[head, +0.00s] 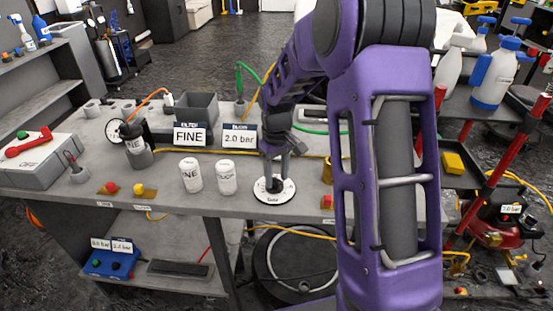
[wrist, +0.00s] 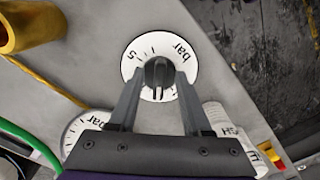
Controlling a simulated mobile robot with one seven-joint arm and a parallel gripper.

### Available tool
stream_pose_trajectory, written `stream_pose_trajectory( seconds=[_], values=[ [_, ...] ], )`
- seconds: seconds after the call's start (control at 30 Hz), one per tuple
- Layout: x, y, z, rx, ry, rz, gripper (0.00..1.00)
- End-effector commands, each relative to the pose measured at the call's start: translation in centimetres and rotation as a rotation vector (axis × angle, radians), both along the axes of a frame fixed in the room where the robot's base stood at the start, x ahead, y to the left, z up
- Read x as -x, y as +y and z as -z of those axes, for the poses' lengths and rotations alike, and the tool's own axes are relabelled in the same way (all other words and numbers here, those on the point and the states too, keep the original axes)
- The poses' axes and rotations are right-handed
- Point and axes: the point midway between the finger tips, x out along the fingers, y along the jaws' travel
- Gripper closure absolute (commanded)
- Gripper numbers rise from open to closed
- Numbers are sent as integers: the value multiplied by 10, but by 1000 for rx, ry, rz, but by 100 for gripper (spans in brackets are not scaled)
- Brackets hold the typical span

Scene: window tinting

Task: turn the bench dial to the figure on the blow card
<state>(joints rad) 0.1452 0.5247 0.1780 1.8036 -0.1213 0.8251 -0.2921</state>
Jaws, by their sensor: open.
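The bench dial (head: 274,190) is a round white plate with a dark knob at the front of the grey bench. In the wrist view the dial (wrist: 132,68) shows "bar" and a 5; other figures are partly covered and its setting is unclear. My gripper (wrist: 158,77) is open over the dial, its fingertips on either side of the dark knob (wrist: 158,70). I cannot tell whether they touch it. My gripper (head: 274,180) also shows above the dial in the head view. The blow card (head: 240,136) stands behind it and reads 2.0 bar.
A FINE filter card (head: 189,136) stands left of the blow card. Two white canisters (head: 191,175) (head: 226,177) stand left of the dial; a yellow cylinder (wrist: 30,25) stands to its other side. A round face marked "bar" (wrist: 82,124) is partly hidden behind my gripper.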

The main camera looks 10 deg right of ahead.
Motion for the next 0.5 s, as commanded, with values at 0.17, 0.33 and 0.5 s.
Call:
stream_pose_trajectory(
  seconds=[0.17, 0.33, 0.5],
  values=[
    [-1, 0, -30, 0, -6, 1, 51],
    [-1, 0, -72, 1, -7, 0, 51],
    [-1, 0, -114, -1, -7, 0, 51]
  ],
)
